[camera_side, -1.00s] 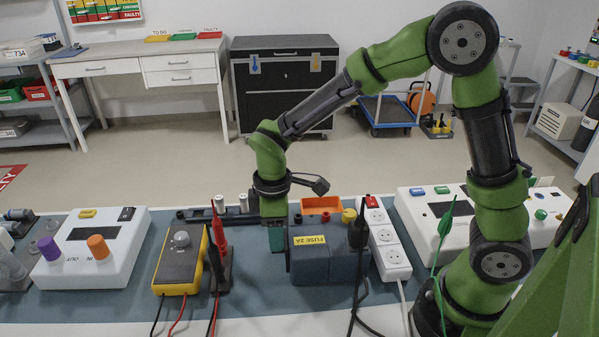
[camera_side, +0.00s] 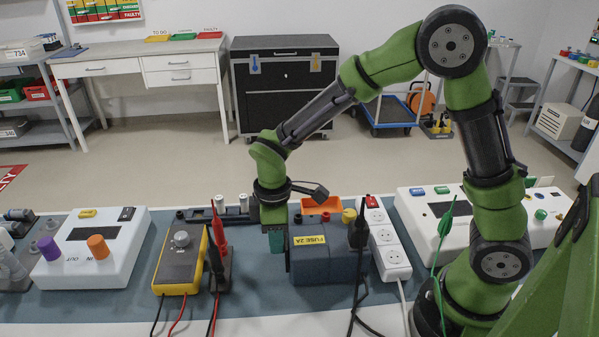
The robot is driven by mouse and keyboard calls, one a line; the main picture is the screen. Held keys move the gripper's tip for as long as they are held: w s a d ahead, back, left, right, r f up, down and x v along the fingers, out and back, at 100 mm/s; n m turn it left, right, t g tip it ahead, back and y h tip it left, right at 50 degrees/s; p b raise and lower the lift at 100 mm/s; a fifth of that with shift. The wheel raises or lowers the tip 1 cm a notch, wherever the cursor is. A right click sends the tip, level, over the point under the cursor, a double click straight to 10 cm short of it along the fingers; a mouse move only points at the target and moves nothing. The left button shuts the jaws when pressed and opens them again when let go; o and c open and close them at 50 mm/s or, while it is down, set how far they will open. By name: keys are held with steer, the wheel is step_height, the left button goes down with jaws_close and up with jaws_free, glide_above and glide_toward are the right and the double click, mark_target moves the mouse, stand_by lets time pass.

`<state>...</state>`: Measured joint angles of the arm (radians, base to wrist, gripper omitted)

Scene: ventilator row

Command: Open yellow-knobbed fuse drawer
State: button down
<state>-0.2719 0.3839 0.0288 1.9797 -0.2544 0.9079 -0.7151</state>
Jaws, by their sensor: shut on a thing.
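The blue-grey fuse box (camera_side: 325,267) stands on the mat near the middle, with a yellow "FUSE 2A" label (camera_side: 310,240). A dark upright plate edge shows at its left end. My gripper (camera_side: 277,242) points down against this left end, its teal fingers shut. What they hold is hidden; by its place it looks like a knob on the box's left end, but its colour does not show. A yellow round knob (camera_side: 349,215) shows at the back right of the box; I cannot tell what it is fixed to. I see no clear drawer gap.
A yellow multimeter (camera_side: 180,260) and red and black probes (camera_side: 218,250) stand left of the gripper. A white socket strip (camera_side: 388,240) and a black plug with its cable are close on the right. An orange tray (camera_side: 320,205) lies behind the box.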

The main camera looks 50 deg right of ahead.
steer(key=shift+w+a, duration=2.55)
steer(key=shift+w, duration=0.05)
steer(key=c, duration=1)
jaws_free()
step_height(320, 180, up, 6)
